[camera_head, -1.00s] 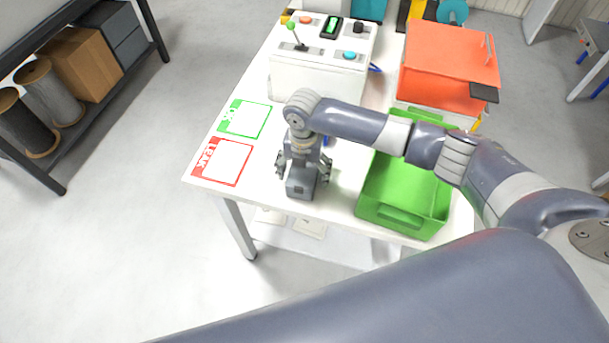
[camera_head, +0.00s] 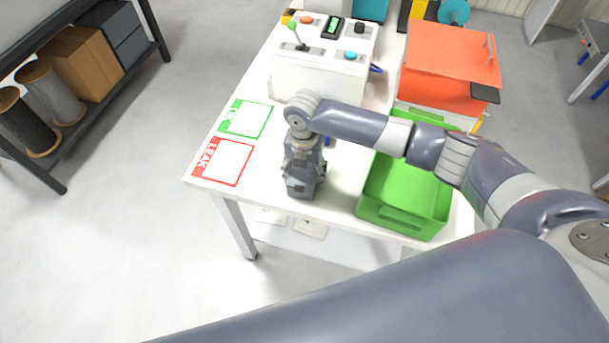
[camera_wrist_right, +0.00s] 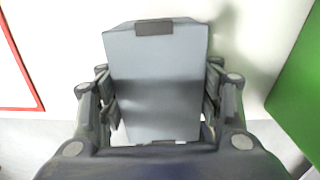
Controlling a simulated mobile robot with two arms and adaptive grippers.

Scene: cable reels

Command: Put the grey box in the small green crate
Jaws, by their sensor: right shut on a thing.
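The grey box (camera_wrist_right: 158,80) fills the middle of the right wrist view, between the fingers of my right gripper (camera_wrist_right: 160,105). In the head view the box (camera_head: 300,188) shows only in part below my right gripper (camera_head: 304,172), near the table's front edge. My right gripper is shut on the box. I cannot tell whether the box still touches the table. The small green crate (camera_head: 402,217) stands just right of the gripper, with its top open; my arm crosses over its back part. My left gripper is not in view.
A red-orange bin (camera_head: 450,60) stands behind the crate. A white control panel (camera_head: 318,75) with buttons and a lever sits at the back. Green (camera_head: 246,118) and red (camera_head: 222,162) framed cards lie left of the gripper. A shelf (camera_head: 60,165) stands at far left.

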